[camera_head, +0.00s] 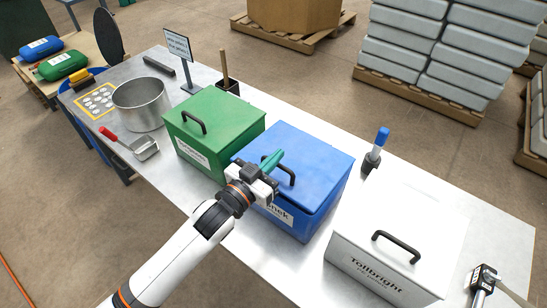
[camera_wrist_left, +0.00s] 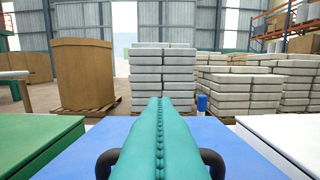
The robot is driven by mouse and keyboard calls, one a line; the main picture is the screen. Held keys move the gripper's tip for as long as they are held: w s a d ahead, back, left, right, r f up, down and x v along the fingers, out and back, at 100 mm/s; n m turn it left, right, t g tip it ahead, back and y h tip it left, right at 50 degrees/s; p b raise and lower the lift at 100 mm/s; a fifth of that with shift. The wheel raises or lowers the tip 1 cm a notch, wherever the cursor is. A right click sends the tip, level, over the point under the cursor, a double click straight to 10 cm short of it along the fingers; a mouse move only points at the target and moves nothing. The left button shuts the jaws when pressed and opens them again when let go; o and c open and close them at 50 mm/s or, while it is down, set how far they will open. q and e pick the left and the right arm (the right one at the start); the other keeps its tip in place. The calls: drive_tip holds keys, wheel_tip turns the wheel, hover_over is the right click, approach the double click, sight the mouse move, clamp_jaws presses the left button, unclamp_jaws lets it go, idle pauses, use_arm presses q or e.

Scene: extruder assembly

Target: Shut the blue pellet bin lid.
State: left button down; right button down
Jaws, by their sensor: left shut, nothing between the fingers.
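The blue pellet bin (camera_head: 321,218) stands on the table between a green and a white bin. Its blue lid (camera_head: 318,153) lies over the top, with a dark line under its front edge. I cannot tell whether it sits fully flush. A black handle (camera_head: 291,172) stands on the lid. My left gripper (camera_head: 279,156) is shut and empty, its teal fingers over the lid beside the handle. In the left wrist view the shut fingers (camera_wrist_left: 160,104) extend over the blue lid (camera_wrist_left: 220,135), with the handle (camera_wrist_left: 212,160) partly hidden behind them. Contact is unclear.
The green bin (camera_head: 205,135) stands close on the left and the white bin (camera_head: 395,235) on the right, both with lids on. A blue-handled tool (camera_head: 379,143) stands behind. A metal pot (camera_head: 141,105) and scoop (camera_head: 144,149) are at left.

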use_arm(q)
drive_tip(key=shift+f, duration=0.25)
drive_tip(key=f, duration=0.3)
drive_tip(key=shift+s+a+b, duration=0.3)
drive_tip(key=shift+s, duration=0.1)
drive_tip(key=shift+w+r+p, duration=0.1)
drive_tip(key=shift+r+p, duration=0.35)
drive_tip(key=shift+r, duration=0.2)
drive_tip(key=r+p, duration=0.3)
drive_tip(key=shift+w+d+r, duration=0.2)
drive_tip(key=shift+w+r, duration=0.05)
drive_tip(key=shift+w, duration=0.05)
drive_tip(key=f+b+v, duration=0.1)
drive_tip(key=b+v, duration=0.1)
drive_tip(key=v, duration=0.8)
drive_tip(key=shift+f+b, duration=0.2)
drive_tip(key=shift+b, duration=0.15)
drive_tip(key=shift+d, duration=0.1)
